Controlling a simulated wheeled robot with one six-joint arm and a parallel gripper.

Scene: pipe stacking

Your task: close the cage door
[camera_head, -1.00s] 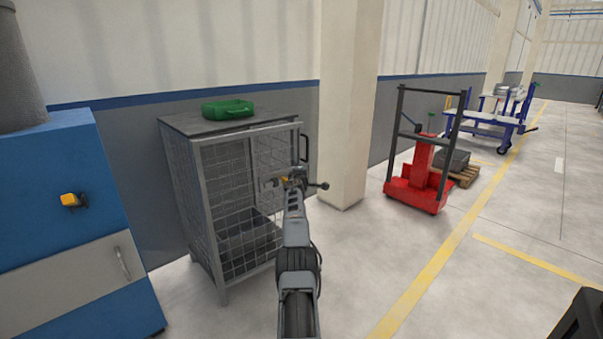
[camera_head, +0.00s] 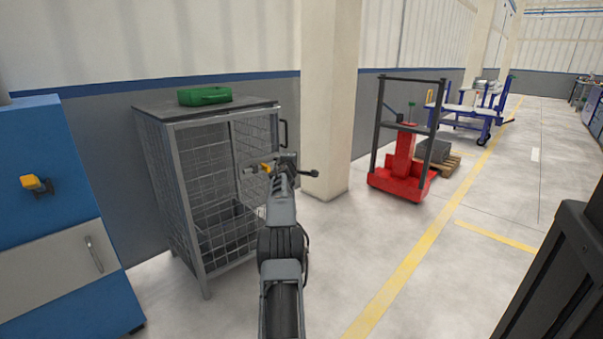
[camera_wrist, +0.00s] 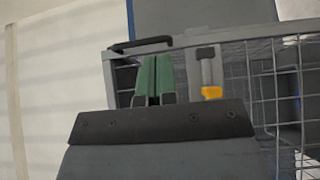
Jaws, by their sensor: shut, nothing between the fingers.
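The cage (camera_head: 186,190) is a grey wire-mesh box on legs with a flat top, at left of centre in the head view. In the wrist view, mesh (camera_wrist: 265,90), a black handle (camera_wrist: 140,45) and a grey latch with a yellow grip (camera_wrist: 212,92) lie beyond my gripper (camera_wrist: 155,62). Its green fingers are together and empty, left of the latch. Contact is unclear. In the head view my wrist hides the cage's right front edge.
A green case (camera_head: 204,95) lies on the cage top. A blue cabinet (camera_head: 50,180) stands at left, a pale pillar (camera_head: 328,110) behind right. A red lift (camera_head: 402,165) and a loaded pallet (camera_head: 437,155) stand farther right. Open floor (camera_head: 440,270) lies right of the cage.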

